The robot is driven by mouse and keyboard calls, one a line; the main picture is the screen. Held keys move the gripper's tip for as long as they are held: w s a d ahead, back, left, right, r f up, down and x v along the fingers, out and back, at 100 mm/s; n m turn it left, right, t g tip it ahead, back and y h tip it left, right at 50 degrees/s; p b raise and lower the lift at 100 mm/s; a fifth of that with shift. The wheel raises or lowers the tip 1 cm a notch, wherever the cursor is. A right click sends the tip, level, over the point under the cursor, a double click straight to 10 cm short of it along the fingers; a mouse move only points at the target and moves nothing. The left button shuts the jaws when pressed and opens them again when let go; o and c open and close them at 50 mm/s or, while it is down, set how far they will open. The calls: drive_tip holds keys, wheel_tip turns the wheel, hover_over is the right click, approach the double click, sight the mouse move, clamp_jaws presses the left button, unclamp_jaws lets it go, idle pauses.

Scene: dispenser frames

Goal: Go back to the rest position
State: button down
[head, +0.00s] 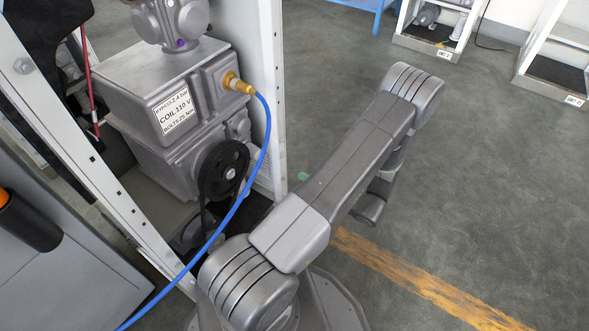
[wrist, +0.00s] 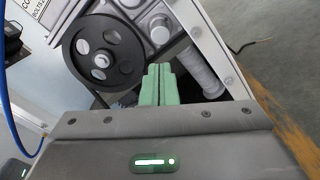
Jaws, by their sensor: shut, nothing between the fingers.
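My gripper (wrist: 157,84) shows in the wrist view as two green fingers pressed together, with nothing between them. Behind the fingers is the lower part of the dispenser, with a black pulley wheel (wrist: 103,52) to their upper left. In the head view my grey arm is folded in front of the dispenser frame. The grey dispenser body (head: 165,100) with its coil label stands inside the frame at the left, with the black pulley (head: 223,172) at its lower right. In the head view the fingers are mostly hidden; a small green spot shows beside my arm.
A blue hose (head: 267,135) runs from a brass fitting (head: 238,84) down to the lower left, close to my arm. White frame posts (head: 263,60) stand beside the dispenser. Other frames (head: 445,25) stand at the top right. The floor on the right is clear, with a yellow line (head: 425,285).

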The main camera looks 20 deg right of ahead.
drive_tip(key=shift+s+d, duration=0.35)
drive_tip(key=shift+s, duration=0.15)
drive_tip(key=shift+w, duration=0.1)
drive_tip(key=b+x, duration=0.3)
drive_tip(key=x, duration=1.2)
drive_tip(key=shift+w+a, duration=0.25)
drive_tip(key=p+v, duration=0.3)
drive_tip(key=v, duration=1.2)
drive_tip(key=b, duration=0.3)
approach(259, 154)
drive_tip(key=x, duration=0.6)
drive_tip(key=shift+w+a, duration=0.2)
drive_tip(key=shift+w, duration=0.1)
drive_tip(key=v, duration=0.8)
